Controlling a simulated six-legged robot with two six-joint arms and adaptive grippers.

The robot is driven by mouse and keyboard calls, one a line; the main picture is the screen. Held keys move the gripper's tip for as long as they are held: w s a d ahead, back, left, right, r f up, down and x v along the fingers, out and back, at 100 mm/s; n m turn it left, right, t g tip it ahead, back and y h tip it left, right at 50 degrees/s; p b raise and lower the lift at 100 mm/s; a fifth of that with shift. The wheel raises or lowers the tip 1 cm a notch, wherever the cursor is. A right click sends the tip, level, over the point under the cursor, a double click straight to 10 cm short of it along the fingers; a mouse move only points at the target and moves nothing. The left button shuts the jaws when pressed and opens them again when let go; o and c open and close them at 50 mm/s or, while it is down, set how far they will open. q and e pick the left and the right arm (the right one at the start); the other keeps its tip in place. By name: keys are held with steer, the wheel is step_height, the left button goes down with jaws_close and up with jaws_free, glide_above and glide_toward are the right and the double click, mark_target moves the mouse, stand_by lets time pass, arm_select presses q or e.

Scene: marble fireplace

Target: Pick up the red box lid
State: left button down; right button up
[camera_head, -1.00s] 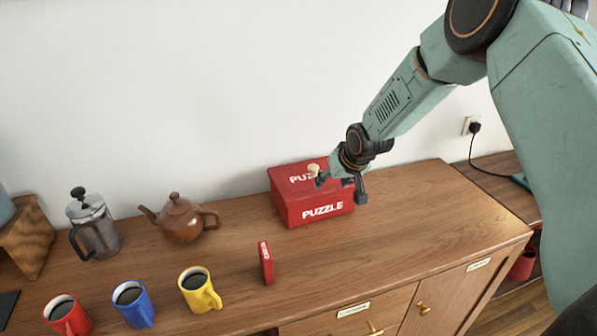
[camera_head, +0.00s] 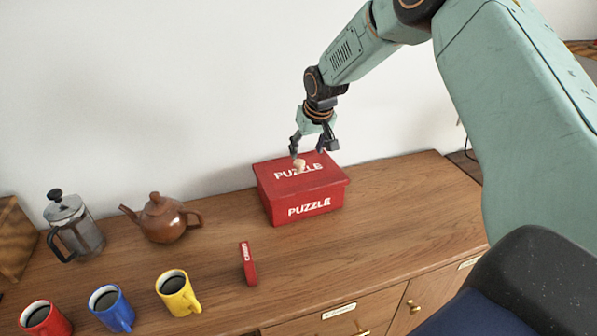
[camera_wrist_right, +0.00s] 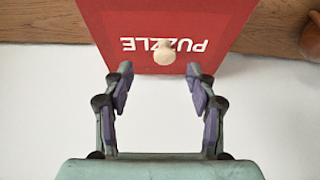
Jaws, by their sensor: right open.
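The red box lid (camera_head: 290,173), marked "PUZZLE" and fitted with a pale round knob (camera_head: 299,164), sits on the red puzzle box (camera_head: 308,208) at the back of the wooden cabinet top. My right gripper (camera_head: 311,152) is open and empty just above the lid, pointing down, close to the knob. In the right wrist view the lid (camera_wrist_right: 215,18) fills the top, and the knob (camera_wrist_right: 164,53) lies ahead of the gap between the open fingers (camera_wrist_right: 160,90), apart from them. My left gripper is not in view.
A brown teapot (camera_head: 162,219) and a French press (camera_head: 75,226) stand left of the box. Red (camera_head: 45,319), blue (camera_head: 112,309) and yellow (camera_head: 178,293) mugs and a small upright red box (camera_head: 248,264) stand in front. The cabinet top (camera_head: 410,205) right of the box is clear.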

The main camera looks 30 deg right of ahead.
mark_target(300, 162)
steer(key=shift+w+a+f, duration=0.1)
steer(key=shift+a+f, duration=0.05)
steer(key=shift+f, duration=0.15)
steer(key=x, duration=0.6)
steer(key=shift+w+r, duration=0.15)
steer(key=shift+w, duration=0.1)
steer(key=shift+w+f, duration=0.15)
steer(key=shift+f, duration=0.15)
steer(key=shift+w+a, duration=0.15)
steer(key=shift+a, duration=0.15)
steer(key=shift+d+f, duration=0.15)
steer(key=shift+d, duration=0.15)
steer(key=shift+c, duration=1.4)
steer(key=shift+a, duration=0.25)
steer(key=c, duration=0.6)
steer(key=shift+d, duration=0.2)
jaws_close()
